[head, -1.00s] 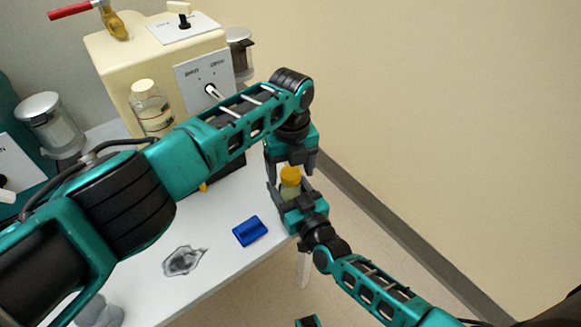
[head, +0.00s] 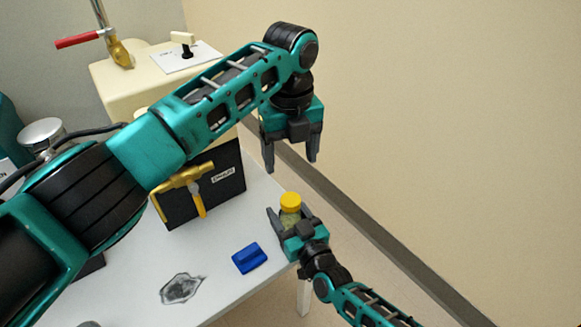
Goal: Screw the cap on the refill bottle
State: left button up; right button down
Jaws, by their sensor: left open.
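The refill bottle (head: 290,217) is small and greenish, and stands upright near the table's right edge. A yellow cap (head: 290,199) sits on top of its neck; I cannot tell how tight it is. My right gripper (head: 288,213) comes from the lower right and is shut on the bottle's body, with a finger on each side hiding part of it. My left gripper (head: 290,163) points down above the cap, open and empty, with a clear gap between its fingertips and the cap.
The white table (head: 228,290) bears a blue block (head: 249,258), a grey stain-like patch (head: 181,289) and a dark panel (head: 222,181) with a yellow valve handle (head: 182,180). A cream machine (head: 120,88) stands behind my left arm. Open floor lies to the right.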

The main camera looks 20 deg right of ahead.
dwell(0.3)
jog(key=shift+c, duration=0.7)
grip_release()
jog(key=shift+s, duration=0.1)
jog(key=s+d+p, duration=0.2)
jog(key=s+p, duration=0.1)
jog(key=s, duration=0.9)
jog(key=shift+s, duration=0.25)
jog(key=shift+s+d, duration=0.1)
jog(key=shift+d, duration=0.05)
